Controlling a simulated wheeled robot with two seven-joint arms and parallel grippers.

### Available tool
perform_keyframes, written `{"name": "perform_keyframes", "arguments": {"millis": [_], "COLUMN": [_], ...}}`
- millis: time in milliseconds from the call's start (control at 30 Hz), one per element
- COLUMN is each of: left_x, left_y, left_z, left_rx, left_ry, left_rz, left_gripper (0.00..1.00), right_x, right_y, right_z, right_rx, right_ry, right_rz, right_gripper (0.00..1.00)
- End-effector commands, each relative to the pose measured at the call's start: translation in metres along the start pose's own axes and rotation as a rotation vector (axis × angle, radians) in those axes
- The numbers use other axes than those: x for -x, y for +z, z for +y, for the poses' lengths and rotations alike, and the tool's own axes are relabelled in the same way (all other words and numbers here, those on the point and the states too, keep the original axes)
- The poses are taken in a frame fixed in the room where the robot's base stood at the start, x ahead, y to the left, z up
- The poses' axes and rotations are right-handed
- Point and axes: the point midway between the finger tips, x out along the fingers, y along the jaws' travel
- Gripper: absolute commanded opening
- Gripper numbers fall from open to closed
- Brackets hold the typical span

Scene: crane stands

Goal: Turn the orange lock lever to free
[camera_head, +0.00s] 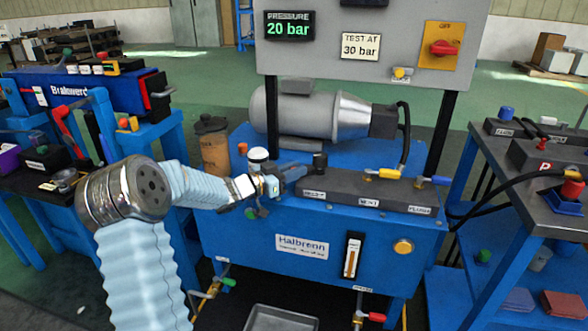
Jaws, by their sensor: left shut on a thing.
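My left gripper (258,189) reaches in from the left to the left end of the dark manifold block (340,190) on the blue Halbronn stand (230,240). It is shut on a small part there, mostly hidden by the fingers. A white-topped gauge (258,155) stands just above the fingers, and a green knob (250,213) shows just below them. I cannot clearly make out an orange lock lever at the gripper. A yellow-orange lever (385,173) lies on the manifold near its VENT label, well right of the gripper. My right gripper is not in view.
A grey panel (380,30) with a pressure display (290,27) reading 20 bar and a red rotary switch (444,48) rises behind the manifold. A grey motor (310,112) sits behind it. Blue benches flank the stand left and right. A metal tray (281,318) lies below.

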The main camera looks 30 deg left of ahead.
Motion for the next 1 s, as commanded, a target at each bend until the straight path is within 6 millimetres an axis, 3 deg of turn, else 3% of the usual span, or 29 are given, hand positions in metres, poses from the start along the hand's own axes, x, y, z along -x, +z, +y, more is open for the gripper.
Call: {"name": "perform_keyframes", "arguments": {"millis": [133,167,267,667,1000], "left_x": [0.000,0.000,0.000,0.009,0.086], "left_y": [-0.001,-0.001,-0.001,-0.001,0.000], "left_z": [0.000,0.000,0.000,0.000,-0.001], "left_rx": [-0.001,-0.001,-0.001,-0.002,-0.002], "left_ry": [0.000,0.000,0.000,-0.002,-0.005], "left_rz": [0.002,0.002,0.001,0.001,0.000], "left_gripper": [0.00,0.25,0.41,0.41,0.41], "right_x": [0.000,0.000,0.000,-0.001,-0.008], "right_y": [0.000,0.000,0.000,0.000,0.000], "right_z": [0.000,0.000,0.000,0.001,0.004], "right_rx": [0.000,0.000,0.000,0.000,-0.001], "right_ry": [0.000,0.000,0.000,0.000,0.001], "right_rz": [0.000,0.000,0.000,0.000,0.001], "right_gripper": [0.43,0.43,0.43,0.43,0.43]}}
